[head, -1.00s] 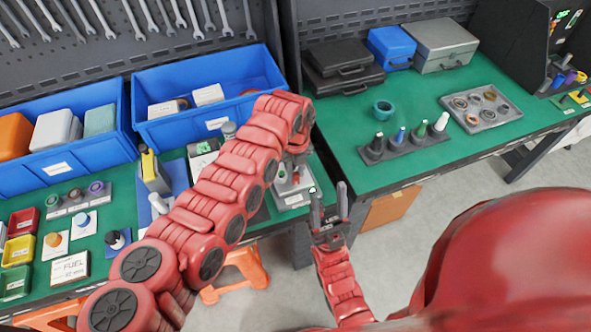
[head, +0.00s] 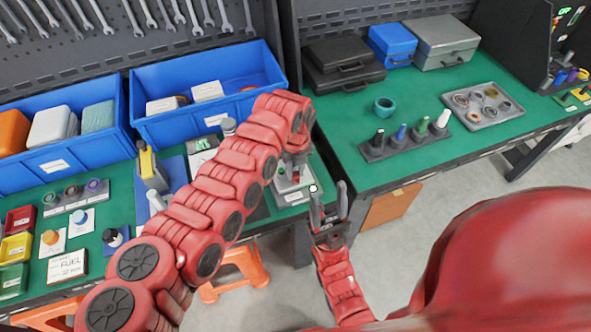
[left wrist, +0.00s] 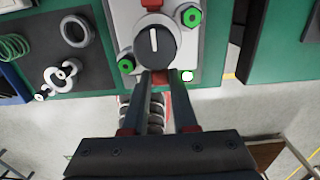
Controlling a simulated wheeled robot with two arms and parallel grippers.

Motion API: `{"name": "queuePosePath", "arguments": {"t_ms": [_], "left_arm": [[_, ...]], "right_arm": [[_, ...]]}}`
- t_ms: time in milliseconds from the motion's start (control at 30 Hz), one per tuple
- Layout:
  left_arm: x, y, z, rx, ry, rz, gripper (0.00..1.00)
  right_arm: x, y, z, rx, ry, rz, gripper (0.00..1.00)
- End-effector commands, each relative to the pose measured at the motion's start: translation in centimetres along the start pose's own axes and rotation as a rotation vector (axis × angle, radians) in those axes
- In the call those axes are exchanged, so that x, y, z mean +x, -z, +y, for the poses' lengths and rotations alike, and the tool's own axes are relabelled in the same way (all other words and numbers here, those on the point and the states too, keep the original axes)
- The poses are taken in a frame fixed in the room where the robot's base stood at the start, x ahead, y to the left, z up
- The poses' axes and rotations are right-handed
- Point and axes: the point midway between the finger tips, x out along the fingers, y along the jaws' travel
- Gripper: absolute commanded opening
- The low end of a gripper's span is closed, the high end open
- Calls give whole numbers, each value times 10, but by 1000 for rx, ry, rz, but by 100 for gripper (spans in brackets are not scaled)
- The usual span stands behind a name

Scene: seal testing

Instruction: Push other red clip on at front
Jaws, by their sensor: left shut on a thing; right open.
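In the left wrist view, a red clip (left wrist: 161,77) sits at the front edge of a grey test fixture (left wrist: 208,45), just below a round dark knob (left wrist: 154,47) with a white line. My left gripper (left wrist: 158,76) is shut on this clip, fingertips on either side of it. Another red clip (left wrist: 152,5) shows behind the knob. In the head view, the fixture (head: 292,197) is partly hidden by my left arm and left gripper (head: 292,174). My right gripper (head: 328,192) is open and empty, off the bench's front edge.
Green hex nuts (left wrist: 190,16) stand on the fixture. A grey ring (left wrist: 75,30) and a green coil (left wrist: 14,47) lie to its left. Blue bins (head: 208,95) stand behind. A gap separates this bench from the right bench (head: 400,170).

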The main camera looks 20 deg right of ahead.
Motion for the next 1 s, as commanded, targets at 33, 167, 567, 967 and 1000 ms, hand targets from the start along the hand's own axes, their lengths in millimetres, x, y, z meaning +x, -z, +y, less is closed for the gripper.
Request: {"name": "queuePosePath", "arguments": {"t_ms": [33, 167, 567, 967, 1000], "left_arm": [[2, 0, 0, 0, -1, 2, 0], [4, 1, 0, 0, -1, 2, 0], [3, 0, 0, 0, -1, 1, 61], [3, 0, 0, 0, 0, 1, 61], [3, 0, 0, 0, 0, 1, 61]], "right_arm": [[-2, 0, 0, 0, 0, 0, 50], [-4, -1, 0, 0, 0, 0, 50], [-2, 0, 0, 0, 0, 0, 50], [-2, 0, 0, 0, 0, 0, 50], [-2, 0, 0, 0, 0, 0, 50]]}}
